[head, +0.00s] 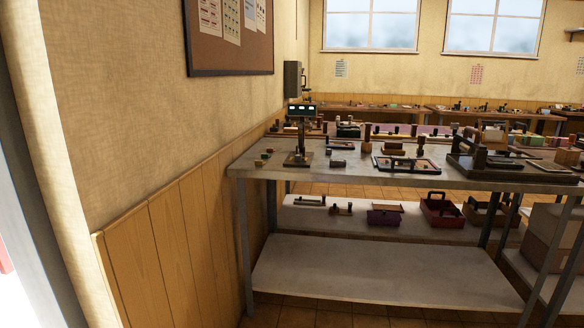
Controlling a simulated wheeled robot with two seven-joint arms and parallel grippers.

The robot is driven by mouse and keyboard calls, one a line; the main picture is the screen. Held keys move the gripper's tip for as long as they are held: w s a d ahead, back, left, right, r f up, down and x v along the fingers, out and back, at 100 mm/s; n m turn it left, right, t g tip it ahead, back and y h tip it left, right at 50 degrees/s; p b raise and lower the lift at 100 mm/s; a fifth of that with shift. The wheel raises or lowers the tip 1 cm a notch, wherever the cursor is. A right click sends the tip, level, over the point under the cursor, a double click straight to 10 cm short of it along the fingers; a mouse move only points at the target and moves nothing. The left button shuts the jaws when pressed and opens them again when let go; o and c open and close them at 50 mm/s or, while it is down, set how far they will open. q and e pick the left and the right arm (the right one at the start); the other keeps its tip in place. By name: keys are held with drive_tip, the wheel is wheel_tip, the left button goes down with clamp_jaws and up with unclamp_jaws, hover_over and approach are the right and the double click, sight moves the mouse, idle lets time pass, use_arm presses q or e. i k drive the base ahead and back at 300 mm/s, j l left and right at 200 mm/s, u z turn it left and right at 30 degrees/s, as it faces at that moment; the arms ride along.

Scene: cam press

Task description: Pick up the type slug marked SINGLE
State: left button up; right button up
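I cannot make out a type slug marked SINGLE; any markings on the small parts are too small to read from here. A small dark block (338,163) lies to the right of the device. Neither of my grippers shows in the head view.
A framed tray (405,163) and a large dark press (490,155) stand on the bench. A red box (440,208) and a purple box (384,215) sit on the shelf below. A wood-panelled wall (170,250) runs close on the left. More benches line the back.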

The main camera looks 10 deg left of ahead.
sight(333, 163)
drive_tip(key=i+l+u, duration=0.1)
drive_tip(key=i, duration=0.45)
drive_tip(key=i+l+u, duration=0.15)
drive_tip(key=i, duration=0.35)
drive_tip(key=l, duration=0.1)
